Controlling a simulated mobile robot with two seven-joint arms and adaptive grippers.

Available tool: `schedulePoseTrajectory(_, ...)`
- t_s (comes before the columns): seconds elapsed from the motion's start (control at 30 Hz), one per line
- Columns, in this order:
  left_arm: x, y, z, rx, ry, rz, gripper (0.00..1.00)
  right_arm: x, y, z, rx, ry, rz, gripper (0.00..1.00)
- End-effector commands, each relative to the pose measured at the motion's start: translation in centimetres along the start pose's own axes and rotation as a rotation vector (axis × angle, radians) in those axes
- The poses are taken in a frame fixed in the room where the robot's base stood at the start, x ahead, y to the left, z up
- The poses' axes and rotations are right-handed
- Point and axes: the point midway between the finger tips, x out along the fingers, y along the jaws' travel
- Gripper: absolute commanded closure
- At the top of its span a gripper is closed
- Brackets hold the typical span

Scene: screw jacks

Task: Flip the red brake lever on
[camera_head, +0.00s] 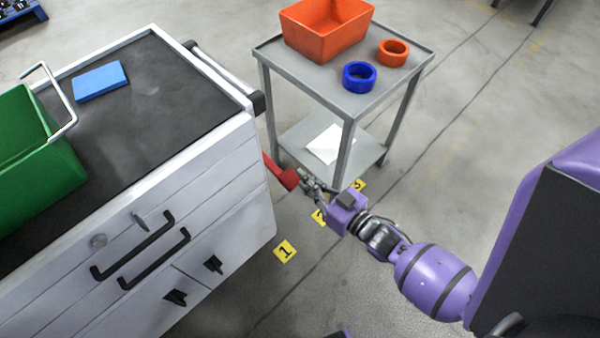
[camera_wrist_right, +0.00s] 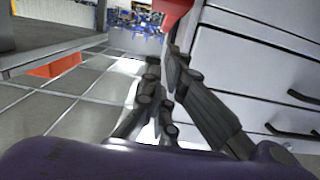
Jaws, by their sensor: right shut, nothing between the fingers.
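The red brake lever (camera_head: 287,178) sticks out from the right side of the white tool cabinet (camera_head: 216,172), low beside the grey table. My right gripper (camera_head: 303,176) is shut and empty, its fingertips right at the lever's free end. In the right wrist view the red lever (camera_wrist_right: 173,12) shows at the top edge, just beyond the fingertips (camera_wrist_right: 165,62), with the cabinet drawers to the right. I cannot tell whether the fingers touch the lever. My left gripper is not in view.
A grey two-shelf table (camera_head: 284,72) stands close behind my right gripper, holding an orange bin (camera_head: 326,32), a blue ring (camera_head: 359,77) and an orange ring (camera_head: 393,53). A green bin (camera_head: 40,165) and blue box (camera_head: 100,81) sit on the cabinet. Floor at the right is clear.

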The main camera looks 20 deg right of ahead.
Motion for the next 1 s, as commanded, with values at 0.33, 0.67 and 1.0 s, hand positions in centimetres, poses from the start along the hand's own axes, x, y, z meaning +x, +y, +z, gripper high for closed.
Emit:
schedulePoseTrajectory(0.33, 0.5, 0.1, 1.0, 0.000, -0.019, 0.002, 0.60, -5.9, 0.0, 0.4, 0.000, 0.005, -0.001, 1.00)
schedulePoseTrajectory(0.67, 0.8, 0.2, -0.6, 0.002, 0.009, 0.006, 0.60, -6.7, 0.0, 0.3, 0.000, 0.008, -0.001, 1.00)
schedulePoseTrajectory(1.0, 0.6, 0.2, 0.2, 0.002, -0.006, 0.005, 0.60, -6.6, 0.0, 0.3, -0.001, 0.008, -0.001, 1.00)
